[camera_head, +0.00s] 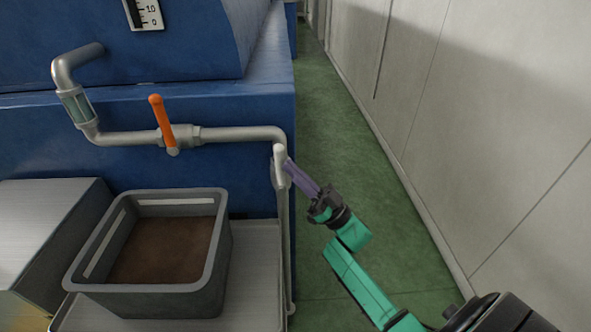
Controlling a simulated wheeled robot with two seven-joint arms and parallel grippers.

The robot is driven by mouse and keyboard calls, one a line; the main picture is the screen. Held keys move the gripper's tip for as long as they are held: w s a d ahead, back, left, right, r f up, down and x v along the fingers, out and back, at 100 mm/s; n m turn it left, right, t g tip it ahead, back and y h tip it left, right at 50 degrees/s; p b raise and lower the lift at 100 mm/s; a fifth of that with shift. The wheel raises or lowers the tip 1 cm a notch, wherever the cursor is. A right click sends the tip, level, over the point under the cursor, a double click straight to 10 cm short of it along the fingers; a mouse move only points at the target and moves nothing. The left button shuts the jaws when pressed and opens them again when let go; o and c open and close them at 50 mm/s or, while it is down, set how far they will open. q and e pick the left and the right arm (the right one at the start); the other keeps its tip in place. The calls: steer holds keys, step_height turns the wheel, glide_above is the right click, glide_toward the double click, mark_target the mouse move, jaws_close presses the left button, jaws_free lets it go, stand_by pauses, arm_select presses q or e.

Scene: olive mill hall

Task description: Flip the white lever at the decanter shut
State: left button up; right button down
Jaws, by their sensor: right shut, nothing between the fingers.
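The white lever (279,153) sits on the pipe just below its bend, at the right corner of the blue decanter (200,105). It looks short and upright from here, partly end-on, so its exact angle is hard to tell. My right gripper (289,166) comes in from the lower right, with its purple fingers shut and empty. Its fingertips are right beside the white lever and its valve body; I cannot tell whether they touch. My left gripper is not in view.
An orange lever (161,121) stands upright on the horizontal pipe (235,133), left of the white one. A grey crate (150,299) with brown contents stands on a metal surface (254,270) below. Green floor (350,150) and a pale wall (500,130) lie to the right.

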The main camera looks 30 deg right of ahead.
steer(key=shift+w+a+r+n+g+p, duration=0.1)
steer(key=shift+a+r+n+g+p, duration=0.25)
steer(key=shift+g+p, duration=0.4)
steer(key=w+a+f+n+g+h+p, duration=0.3)
steer(key=a+g+p, duration=0.4)
steer(key=p, duration=0.6)
steer(key=shift+w+a+f+n+h, duration=0.3)
steer(key=shift+w+f+n+h, duration=0.15)
steer(key=shift+n, duration=0.4)
